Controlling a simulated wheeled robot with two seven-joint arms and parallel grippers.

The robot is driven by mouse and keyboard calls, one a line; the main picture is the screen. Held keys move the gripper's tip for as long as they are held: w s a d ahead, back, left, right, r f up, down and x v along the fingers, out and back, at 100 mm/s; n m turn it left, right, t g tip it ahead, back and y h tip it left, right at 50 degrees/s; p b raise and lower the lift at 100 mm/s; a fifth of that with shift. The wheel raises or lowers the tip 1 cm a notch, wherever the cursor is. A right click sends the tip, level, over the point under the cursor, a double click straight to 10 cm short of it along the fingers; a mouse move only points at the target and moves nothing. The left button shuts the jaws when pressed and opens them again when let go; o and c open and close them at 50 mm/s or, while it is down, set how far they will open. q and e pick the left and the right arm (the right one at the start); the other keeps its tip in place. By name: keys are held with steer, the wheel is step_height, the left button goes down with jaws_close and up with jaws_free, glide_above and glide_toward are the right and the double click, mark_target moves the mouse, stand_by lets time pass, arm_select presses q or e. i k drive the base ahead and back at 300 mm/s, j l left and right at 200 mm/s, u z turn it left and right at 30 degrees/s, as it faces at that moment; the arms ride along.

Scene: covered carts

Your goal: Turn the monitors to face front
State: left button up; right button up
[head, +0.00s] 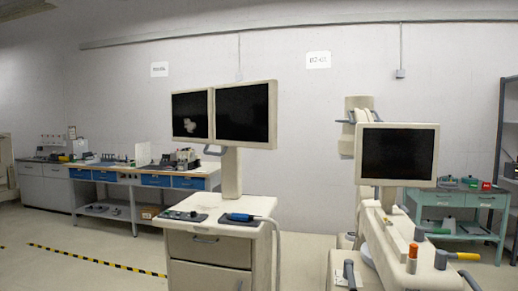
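A cart (212,246) at centre carries a pole (231,172) with two monitors side by side. The left monitor (181,116) and the right monitor (244,112) are both dark, in pale frames. They look turned somewhat sideways, with the right one's outer edge taller in view. A grey-blue handle (214,151) shows below them. A single dark monitor (397,153) stands on a second machine at the right and looks nearly square-on to me. Neither of my grippers is in view.
The cart top holds a blue-handled device (243,217) and a dark pad (185,215). A workbench (124,174) stands behind left, a green table (461,199) behind right. Floor is open at lower left, with striped tape (95,260).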

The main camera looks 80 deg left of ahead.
mark_target(242, 114)
steer(key=u, duration=0.85)
steer(key=j+u, duration=0.1)
steer(key=u, duration=1.55)
steer(key=i+j, duration=0.05)
